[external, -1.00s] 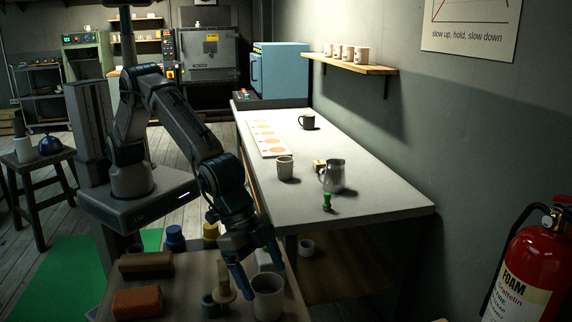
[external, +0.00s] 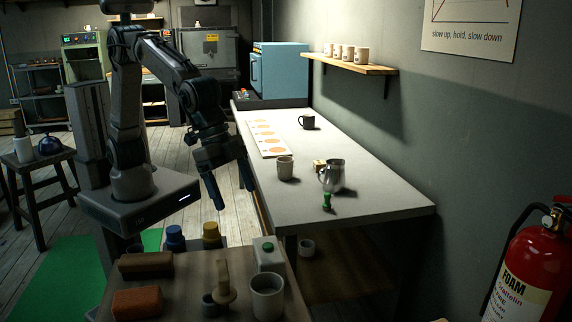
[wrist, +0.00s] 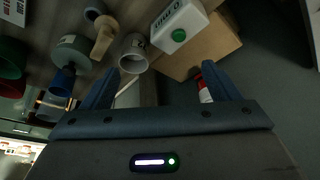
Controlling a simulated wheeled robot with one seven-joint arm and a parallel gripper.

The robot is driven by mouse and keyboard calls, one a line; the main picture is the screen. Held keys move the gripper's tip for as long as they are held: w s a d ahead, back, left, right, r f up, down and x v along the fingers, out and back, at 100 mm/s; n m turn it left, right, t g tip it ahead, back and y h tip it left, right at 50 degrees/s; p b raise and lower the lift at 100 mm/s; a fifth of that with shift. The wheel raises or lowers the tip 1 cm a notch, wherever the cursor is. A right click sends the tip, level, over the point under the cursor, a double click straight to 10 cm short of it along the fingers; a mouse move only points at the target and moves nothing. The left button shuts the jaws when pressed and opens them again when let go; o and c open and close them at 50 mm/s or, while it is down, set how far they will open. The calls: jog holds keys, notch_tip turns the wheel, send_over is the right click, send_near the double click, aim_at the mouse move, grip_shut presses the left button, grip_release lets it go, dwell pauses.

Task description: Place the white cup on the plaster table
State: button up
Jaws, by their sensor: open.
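My gripper (external: 232,196) is open and empty, in the air above the far side of the near wooden bench and left of the long table. Its two fingers also show in the wrist view (wrist: 160,74). A whitish cup (external: 267,301) stands upright on the near bench, below and to the right of my gripper, apart from it. This cup seems to show in the wrist view (wrist: 134,56) near the left fingertip.
The table also holds a dark mug (external: 307,122), a metal pitcher (external: 332,177) and a green-handled tool (external: 327,201). Its front right area is bare.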

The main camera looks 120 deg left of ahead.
jog(key=s+a, duration=0.3)
jog(key=s, duration=0.8)
jog(key=s+a, duration=0.3)
jog(key=s, duration=0.8)
jog(key=s+a+f+g, duration=0.1)
jog(key=s+a, duration=0.3)
jog(key=s, duration=0.7)
jog(key=shift+s, duration=0.15)
